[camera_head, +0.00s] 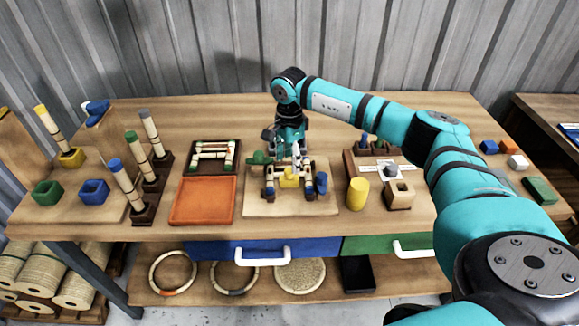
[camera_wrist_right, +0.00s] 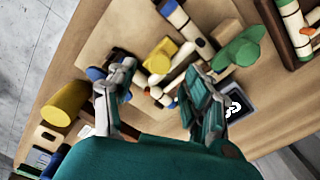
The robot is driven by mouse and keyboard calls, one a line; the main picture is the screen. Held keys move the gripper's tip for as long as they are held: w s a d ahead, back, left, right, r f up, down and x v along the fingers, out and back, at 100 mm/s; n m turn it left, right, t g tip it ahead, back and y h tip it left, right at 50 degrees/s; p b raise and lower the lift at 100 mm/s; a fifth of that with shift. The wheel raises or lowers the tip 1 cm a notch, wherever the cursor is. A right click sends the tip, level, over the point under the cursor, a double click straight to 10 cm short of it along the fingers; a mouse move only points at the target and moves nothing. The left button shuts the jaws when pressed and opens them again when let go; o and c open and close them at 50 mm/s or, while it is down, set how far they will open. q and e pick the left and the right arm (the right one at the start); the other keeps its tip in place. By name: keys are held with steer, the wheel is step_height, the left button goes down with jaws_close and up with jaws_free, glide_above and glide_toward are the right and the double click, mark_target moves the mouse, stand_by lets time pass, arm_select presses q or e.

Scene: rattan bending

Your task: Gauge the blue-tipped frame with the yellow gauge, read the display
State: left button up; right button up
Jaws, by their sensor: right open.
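A rattan frame (camera_head: 268,184) lies on a light wooden board (camera_head: 256,208) in the middle of the table. A yellow block (camera_head: 289,178) sits at the frame's middle, with a blue piece (camera_head: 320,183) to its right and a green piece (camera_head: 261,158) to its left. I cannot tell whether the yellow block is the gauge. My right gripper (camera_head: 290,148) is open above the back of the board. In the wrist view its fingers (camera_wrist_right: 160,98) are spread, with rattan pieces beyond them. A dark panel with a white mark (camera_wrist_right: 233,108) is partly hidden by one finger. My left gripper is not in view.
An orange tray (camera_head: 203,200) and a dark tray with a rattan frame (camera_head: 212,142) lie left of the board. A yellow cylinder (camera_head: 357,193) and a wooden block (camera_head: 399,195) stand to its right. Upright rattan poles, one blue-tipped (camera_head: 125,183), stand at the left.

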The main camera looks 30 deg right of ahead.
mark_target(289, 171)
step_height(289, 171, up, 8)
steer(key=shift+a, duration=0.1)
stand_by(0.6)
